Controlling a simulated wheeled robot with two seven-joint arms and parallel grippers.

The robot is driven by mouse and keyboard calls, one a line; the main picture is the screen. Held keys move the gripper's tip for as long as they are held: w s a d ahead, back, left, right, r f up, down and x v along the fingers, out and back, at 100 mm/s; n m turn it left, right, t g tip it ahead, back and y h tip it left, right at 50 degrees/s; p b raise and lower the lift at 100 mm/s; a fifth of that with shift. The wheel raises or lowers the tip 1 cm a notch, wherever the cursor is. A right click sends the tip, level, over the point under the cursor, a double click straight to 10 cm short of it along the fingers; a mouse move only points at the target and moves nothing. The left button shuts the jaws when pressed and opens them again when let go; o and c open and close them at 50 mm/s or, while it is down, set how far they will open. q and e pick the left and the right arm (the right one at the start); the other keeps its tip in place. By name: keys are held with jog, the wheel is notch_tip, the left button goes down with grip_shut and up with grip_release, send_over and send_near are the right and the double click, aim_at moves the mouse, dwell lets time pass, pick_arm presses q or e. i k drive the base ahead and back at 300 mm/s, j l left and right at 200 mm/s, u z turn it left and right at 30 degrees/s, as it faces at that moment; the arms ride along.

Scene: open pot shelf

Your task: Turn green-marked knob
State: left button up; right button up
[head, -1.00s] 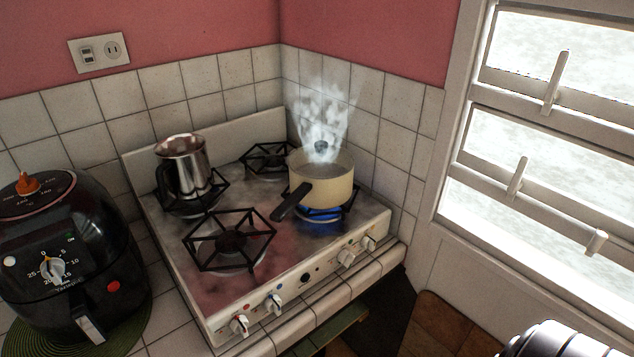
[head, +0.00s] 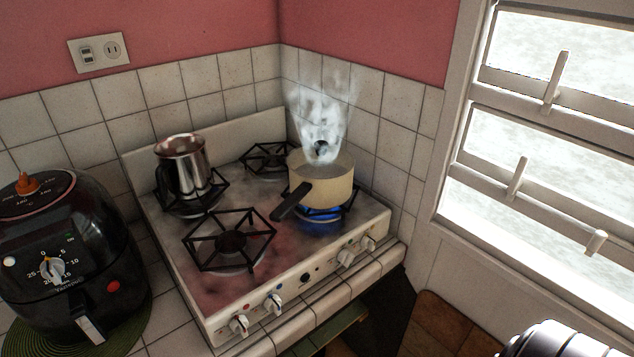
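A white stove (head: 215,290) has several white knobs along its front edge. The nearest knob (head: 239,324) is at the left end, and a second knob (head: 273,303) with a small blue mark is beside it. Right of a dark round button (head: 306,278) are a third knob (head: 346,257) and a far-right knob (head: 368,243). A small red mark shows near the left-end knob. Neither gripper is in view, and nothing touches the knobs.
A cream pot (head: 325,190) steams over a blue flame (head: 320,219), its dark handle pointing front-left. A metal pitcher (head: 185,163) stands on the back-left burner. A black air fryer (head: 90,240) stands left of the stove. A window (head: 560,150) is at right. The space before the knobs is clear.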

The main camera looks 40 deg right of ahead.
aim_at(346, 256)
jog(key=z, duration=1.3)
jog(key=j+u, duration=0.2)
jog(key=j, duration=0.3)
